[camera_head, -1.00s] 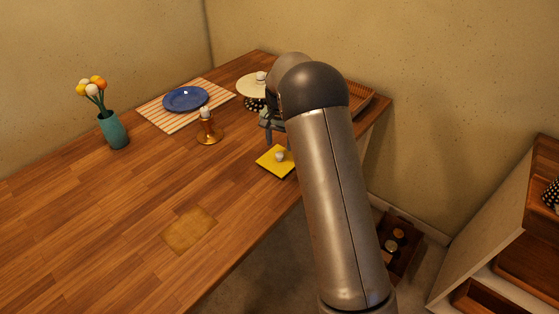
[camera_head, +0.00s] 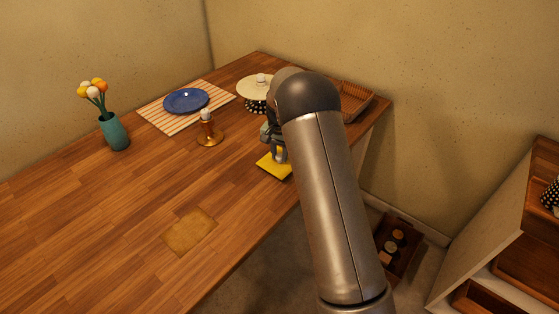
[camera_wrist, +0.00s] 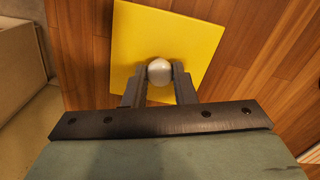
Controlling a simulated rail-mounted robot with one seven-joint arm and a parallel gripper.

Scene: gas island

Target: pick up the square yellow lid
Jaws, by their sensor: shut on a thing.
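The square yellow lid (camera_head: 273,166) lies at the counter's right front edge in the head view, partly hidden by my gripper. In the wrist view the yellow lid (camera_wrist: 190,40) shows flat, with a round white knob (camera_wrist: 159,71) on top. My gripper (camera_wrist: 160,75) has its two fingers on either side of the knob and is shut on it. My gripper also shows in the head view (camera_head: 280,157), low over the lid. I cannot tell any gap between the lid and the counter.
Behind the gripper stands a cream-lidded patterned pot (camera_head: 254,88), with a wicker tray (camera_head: 356,100) to its right. A copper candle holder (camera_head: 209,136) stands left of the lid. A blue plate (camera_head: 186,100) and a teal vase (camera_head: 114,132) are farther left. The front counter is mostly clear.

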